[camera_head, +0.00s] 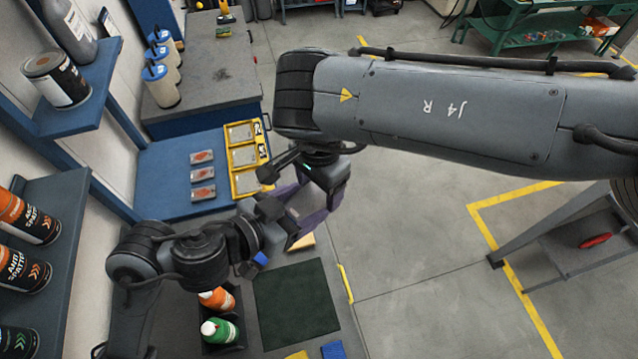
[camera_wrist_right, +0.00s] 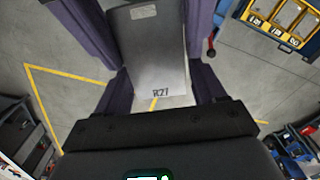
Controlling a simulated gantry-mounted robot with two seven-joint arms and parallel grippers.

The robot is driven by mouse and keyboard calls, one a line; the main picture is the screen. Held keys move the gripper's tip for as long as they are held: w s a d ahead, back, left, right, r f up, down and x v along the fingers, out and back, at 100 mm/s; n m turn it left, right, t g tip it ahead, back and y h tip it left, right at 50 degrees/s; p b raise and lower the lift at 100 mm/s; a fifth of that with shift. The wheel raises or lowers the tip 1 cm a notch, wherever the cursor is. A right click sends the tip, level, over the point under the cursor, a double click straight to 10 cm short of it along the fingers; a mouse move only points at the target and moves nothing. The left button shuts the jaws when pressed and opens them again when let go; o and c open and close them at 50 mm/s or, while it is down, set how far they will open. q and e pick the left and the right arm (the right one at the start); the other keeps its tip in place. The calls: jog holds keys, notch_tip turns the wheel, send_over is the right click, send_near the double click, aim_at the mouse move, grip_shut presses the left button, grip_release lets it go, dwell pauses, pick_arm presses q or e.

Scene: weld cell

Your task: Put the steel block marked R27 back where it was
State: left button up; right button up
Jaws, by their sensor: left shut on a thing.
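The steel block marked R27 (camera_wrist_right: 160,84) is in the right wrist view, its light face and marking toward the camera. My right gripper (camera_head: 318,207) meets the left one in the head view.
Three small blocks with orange marks (camera_head: 203,174) lie in a column left of the tray on the blue bench (camera_head: 165,190). A dark mat (camera_head: 296,305) and a black bin (camera_head: 234,334) with orange and green bottles are nearer. Shelves with cans (camera_head: 90,85) line the left wall.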

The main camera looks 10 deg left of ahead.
pick_arm(q)
jog(key=shift+d+r, duration=0.1)
pick_arm(e)
jog(key=shift+a, duration=0.1)
grip_shut()
pick_arm(q)
jog(key=o, duration=1.7)
jog(key=shift+c, duration=0.2)
pick_arm(e)
jog(key=shift+w+r, duration=0.1)
pick_arm(q)
jog(key=shift+o, duration=0.6)
jog(key=shift+f, duration=0.25)
